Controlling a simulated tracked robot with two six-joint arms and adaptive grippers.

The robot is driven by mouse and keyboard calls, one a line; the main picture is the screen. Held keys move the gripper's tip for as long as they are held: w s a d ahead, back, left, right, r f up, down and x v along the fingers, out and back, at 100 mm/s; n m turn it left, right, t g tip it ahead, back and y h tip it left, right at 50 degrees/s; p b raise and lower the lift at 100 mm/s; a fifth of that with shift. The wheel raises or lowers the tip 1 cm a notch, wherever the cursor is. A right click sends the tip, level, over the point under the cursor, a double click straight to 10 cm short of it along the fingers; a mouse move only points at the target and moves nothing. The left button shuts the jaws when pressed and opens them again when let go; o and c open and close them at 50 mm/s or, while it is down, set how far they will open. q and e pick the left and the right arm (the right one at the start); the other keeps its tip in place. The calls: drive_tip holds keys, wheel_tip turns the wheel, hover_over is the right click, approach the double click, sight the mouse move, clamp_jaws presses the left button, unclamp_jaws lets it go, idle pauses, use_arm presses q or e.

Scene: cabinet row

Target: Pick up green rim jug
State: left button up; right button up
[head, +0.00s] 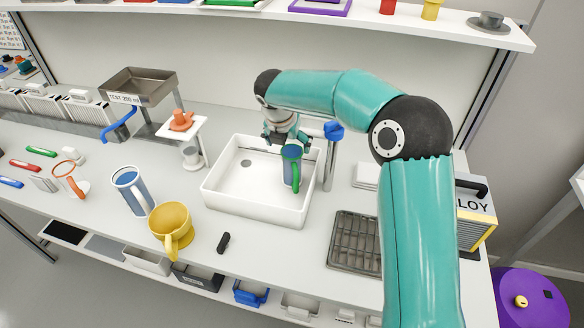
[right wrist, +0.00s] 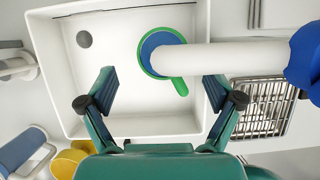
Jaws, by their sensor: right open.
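The green rim jug (head: 292,170) is blue with a green rim and a green handle. It stands in the white sink (head: 225,203), towards its right side. My right gripper (head: 284,138) is above the sink, close to the jug at its far side in the head view. In the right wrist view the gripper (right wrist: 160,84) is open and empty. There the jug's rim (right wrist: 147,66) lies beyond the fingertips, and its handle points towards the gap between them. A white tap pipe hides part of the jug there. My left gripper is not in view.
The tap (head: 329,160) with a blue end rises at the sink's right edge; its pipe (right wrist: 222,58) crosses over the jug. A yellow jug (head: 172,228) and a blue-and-white jug (head: 131,190) stand left of the sink. A drain rack (head: 354,242) lies to the right.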

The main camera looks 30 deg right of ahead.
sight(291, 152)
drive_tip(key=shift+s+x, duration=0.2)
drive_tip(key=shift+x, duration=2.6)
clamp_jaws()
